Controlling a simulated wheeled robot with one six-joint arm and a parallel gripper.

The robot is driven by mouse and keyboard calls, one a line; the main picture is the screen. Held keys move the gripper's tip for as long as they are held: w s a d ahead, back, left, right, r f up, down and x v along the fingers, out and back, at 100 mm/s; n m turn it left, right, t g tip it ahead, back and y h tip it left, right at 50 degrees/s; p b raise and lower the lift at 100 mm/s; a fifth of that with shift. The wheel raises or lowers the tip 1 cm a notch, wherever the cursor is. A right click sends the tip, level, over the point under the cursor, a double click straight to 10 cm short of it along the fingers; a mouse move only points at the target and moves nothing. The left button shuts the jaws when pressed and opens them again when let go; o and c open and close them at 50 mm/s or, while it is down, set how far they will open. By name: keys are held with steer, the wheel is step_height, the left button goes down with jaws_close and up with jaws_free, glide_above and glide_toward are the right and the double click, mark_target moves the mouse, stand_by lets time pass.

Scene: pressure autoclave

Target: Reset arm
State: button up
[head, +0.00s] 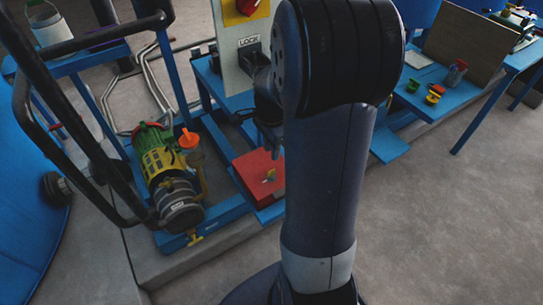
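My arm stands upright in the middle of the head view and covers much of the scene behind it. My gripper (270,135) shows only in part at the left of the arm, pointing down above a red box (252,178). Its fingers are small, dark and partly hidden, so I cannot tell whether they are open or shut. A pale panel (232,45) with a red and yellow switch (246,8) and a "LOCK" label stands behind the arm.
A green and yellow motor pump (165,170) with an orange funnel (188,138) sits on a blue frame at left. Dark pipe rails (90,150) run before it. Blue tables (440,105) with small cups stand at right. The floor (450,220) at lower right is clear.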

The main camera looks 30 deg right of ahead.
mark_target(271, 174)
steer(key=shift+r, duration=0.75)
step_height(271, 174, down, 11)
steer(key=shift+r+b, duration=0.1)
steer(key=shift+b, duration=0.75)
